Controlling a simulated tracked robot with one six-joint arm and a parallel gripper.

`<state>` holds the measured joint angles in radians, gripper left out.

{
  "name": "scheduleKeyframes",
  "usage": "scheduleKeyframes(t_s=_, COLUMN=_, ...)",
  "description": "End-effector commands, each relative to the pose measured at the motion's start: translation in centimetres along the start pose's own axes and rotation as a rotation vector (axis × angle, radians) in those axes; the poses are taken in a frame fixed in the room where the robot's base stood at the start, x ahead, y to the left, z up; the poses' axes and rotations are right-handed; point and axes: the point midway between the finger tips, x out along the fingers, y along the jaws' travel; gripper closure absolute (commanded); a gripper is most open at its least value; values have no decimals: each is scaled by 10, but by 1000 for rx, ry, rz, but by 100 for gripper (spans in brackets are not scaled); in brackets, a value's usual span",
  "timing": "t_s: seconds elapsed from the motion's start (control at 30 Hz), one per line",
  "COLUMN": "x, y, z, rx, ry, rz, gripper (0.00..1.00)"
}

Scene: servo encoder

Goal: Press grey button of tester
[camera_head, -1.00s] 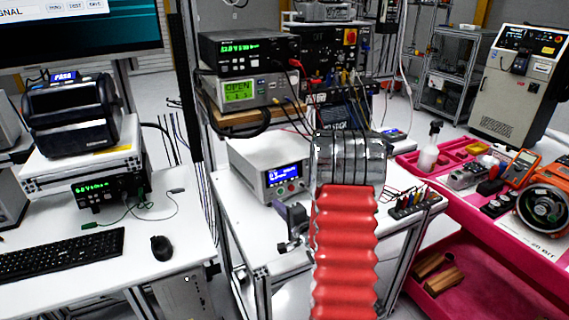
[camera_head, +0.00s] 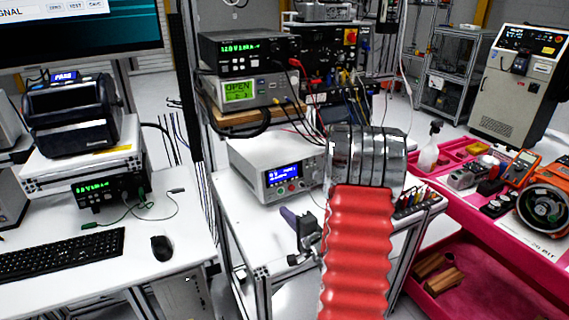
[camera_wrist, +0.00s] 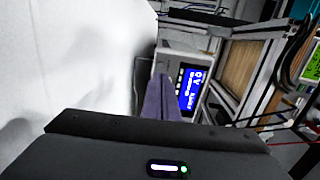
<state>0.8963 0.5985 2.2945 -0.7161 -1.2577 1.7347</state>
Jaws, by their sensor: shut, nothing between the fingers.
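The tester, a white box (camera_head: 245,155) with a lit blue display (camera_head: 282,173), stands on the white bench in the middle. Small knobs and buttons sit on its front panel; which one is the grey button is too small to tell. My gripper (camera_head: 291,214) shows purple fingers in front of and below the tester, apart from it in the head view. In the wrist view my gripper (camera_wrist: 161,88) is shut and empty, its purple fingers pointing toward the tester (camera_wrist: 172,62), whose display (camera_wrist: 191,88) appears turned sideways. The fingers hide part of the front panel there.
Stacked instruments (camera_head: 240,90) with hanging cables stand behind the tester. A row of coloured connectors (camera_head: 415,200) lies right of my arm. A pink cart (camera_head: 480,225) with tools is at right. A desk with keyboard (camera_head: 60,252) and mouse (camera_head: 161,247) is at left.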

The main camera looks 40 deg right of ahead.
Motion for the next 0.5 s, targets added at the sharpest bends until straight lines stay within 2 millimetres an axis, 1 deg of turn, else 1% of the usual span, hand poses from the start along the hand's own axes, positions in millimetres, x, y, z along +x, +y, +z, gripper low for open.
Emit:
scheduleKeyframes(t_s=0.23, x=-17, y=0, z=-1, rx=-1, ry=2, rz=0, gripper=100)
scheduleKeyframes(t_s=0.5, x=-20, y=0, z=0, rx=-1, ry=0, rz=0, gripper=100)
